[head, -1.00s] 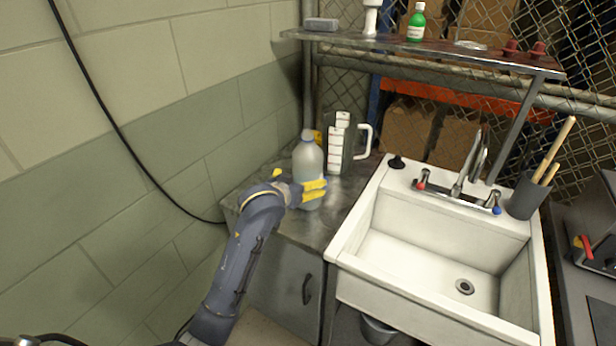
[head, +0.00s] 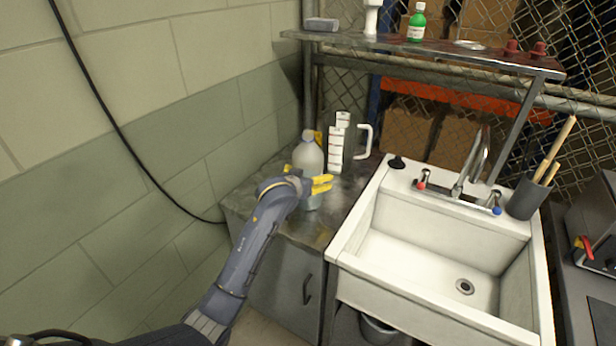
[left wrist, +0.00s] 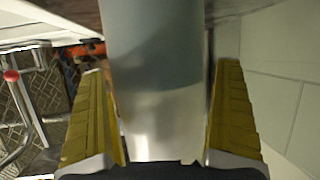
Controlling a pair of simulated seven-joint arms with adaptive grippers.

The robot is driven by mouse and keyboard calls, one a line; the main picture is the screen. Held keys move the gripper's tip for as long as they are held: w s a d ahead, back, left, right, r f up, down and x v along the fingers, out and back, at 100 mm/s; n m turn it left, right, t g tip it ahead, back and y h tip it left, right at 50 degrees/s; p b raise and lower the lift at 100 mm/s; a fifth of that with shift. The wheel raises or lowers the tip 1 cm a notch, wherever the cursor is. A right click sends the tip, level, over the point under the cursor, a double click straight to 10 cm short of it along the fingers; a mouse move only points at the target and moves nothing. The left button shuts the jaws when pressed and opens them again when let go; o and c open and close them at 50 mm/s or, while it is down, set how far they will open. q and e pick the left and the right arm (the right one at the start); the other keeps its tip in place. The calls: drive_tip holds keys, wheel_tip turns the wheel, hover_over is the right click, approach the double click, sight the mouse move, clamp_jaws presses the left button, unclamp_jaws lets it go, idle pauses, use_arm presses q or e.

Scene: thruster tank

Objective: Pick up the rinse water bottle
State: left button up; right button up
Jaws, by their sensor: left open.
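The rinse water bottle (head: 308,155) is a translucent grey bottle with a bluish cap, upright on the metal counter left of the sink. My left gripper (head: 312,187) is at the bottle's lower body, with its yellow fingers spread around it. In the left wrist view the bottle (left wrist: 158,80) fills the middle between the two yellow fingers (left wrist: 160,115). The fingers are open, and narrow gaps show beside the bottle. The gripper hides part of the bottle's lower half in the head view. My right gripper is not in view.
A clear measuring jug (head: 345,145) with a white handle stands close behind and right of the bottle. A white sink (head: 430,250) with a faucet (head: 470,170) is to the right. A shelf (head: 440,52) hangs above. The block wall (head: 160,170) is at the left.

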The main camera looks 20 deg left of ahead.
use_arm(q)
drive_tip(key=c, duration=1.4)
drive_tip(key=shift+r, duration=0.1)
drive_tip(key=shift+c, duration=0.5)
drive_tip(key=shift+r, duration=0.1)
